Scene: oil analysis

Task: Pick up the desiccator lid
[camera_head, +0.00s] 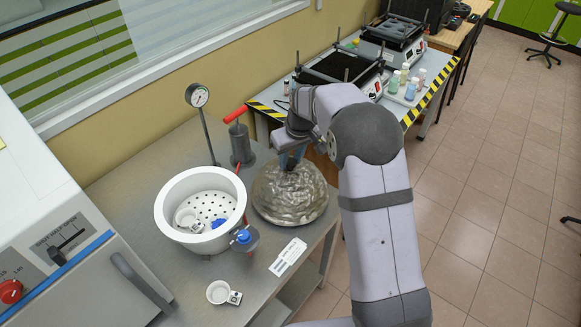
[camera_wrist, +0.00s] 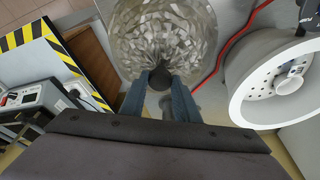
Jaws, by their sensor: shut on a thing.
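The desiccator lid (camera_head: 290,196) is a shiny, clear-silvery dome on the grey bench, right of the white desiccator bowl (camera_head: 168,212). In the wrist view the lid (camera_wrist: 150,35) fills the top middle, with its dark knob (camera_wrist: 160,79) between the fingers. My gripper (camera_head: 290,160) comes down from above and is shut on the knob; in the wrist view my gripper (camera_wrist: 160,85) shows its two blue-grey fingers on either side of it. The lid appears to rest on the bench; I cannot tell whether there is a gap beneath it.
A gauge on a stand (camera_head: 205,125) and a red-handled pump (camera_head: 240,140) stand behind the bowl. A small white crucible (camera_head: 218,292) and a label card (camera_head: 288,257) lie in front. A side table (camera_head: 262,112) with shaker devices and bottles is behind the lid.

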